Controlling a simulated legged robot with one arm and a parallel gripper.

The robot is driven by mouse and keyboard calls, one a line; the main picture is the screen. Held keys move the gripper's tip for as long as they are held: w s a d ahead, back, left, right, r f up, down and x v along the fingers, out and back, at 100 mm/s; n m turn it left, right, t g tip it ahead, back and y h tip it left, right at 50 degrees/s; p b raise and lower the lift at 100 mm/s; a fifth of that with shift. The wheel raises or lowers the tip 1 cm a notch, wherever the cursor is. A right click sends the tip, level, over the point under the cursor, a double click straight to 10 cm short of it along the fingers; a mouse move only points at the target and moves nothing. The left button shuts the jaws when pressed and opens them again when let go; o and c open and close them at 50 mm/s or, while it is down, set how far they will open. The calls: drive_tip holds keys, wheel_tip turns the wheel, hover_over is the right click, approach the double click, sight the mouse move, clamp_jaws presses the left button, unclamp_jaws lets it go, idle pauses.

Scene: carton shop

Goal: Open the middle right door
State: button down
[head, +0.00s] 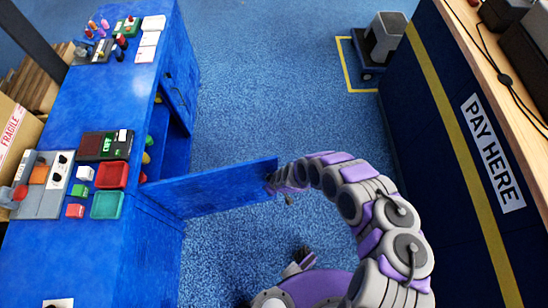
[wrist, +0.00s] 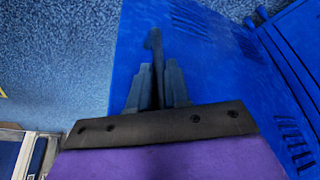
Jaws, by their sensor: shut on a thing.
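A blue door (head: 215,188) on the right side of the blue cabinet (head: 150,225) stands swung well out into the aisle. Its hinge side is at the cabinet and its free end points right. My gripper (head: 275,183) is at this free end. In the wrist view my gripper (wrist: 156,85) is shut on a dark hooked handle (wrist: 154,42) against the blue door panel (wrist: 205,60). Part of the handle is hidden between the fingers. Behind the door an open compartment (head: 172,150) shows a few coloured items at its edge.
Another blue door panel (head: 181,85) is farther along the cabinet. Trays and small boxes lie on the cabinet top. A counter with a PAY HERE sign (head: 492,152) stands at the right. A wheeled scale-like unit (head: 383,40) is at the back. The blue floor between is clear.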

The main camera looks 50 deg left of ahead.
drive_tip(key=shift+w, duration=0.15)
drive_tip(key=c, duration=1.4)
unclamp_jaws()
drive_tip(key=shift+c, duration=0.2)
drive_tip(key=shift+r, duration=0.1)
drive_tip(key=s+p+v, duration=0.1)
drive_tip(key=p+v, duration=1.1)
drive_tip(key=v, duration=0.5)
drive_tip(key=shift+w, duration=0.4)
drive_tip(key=shift+w+d, duration=0.1)
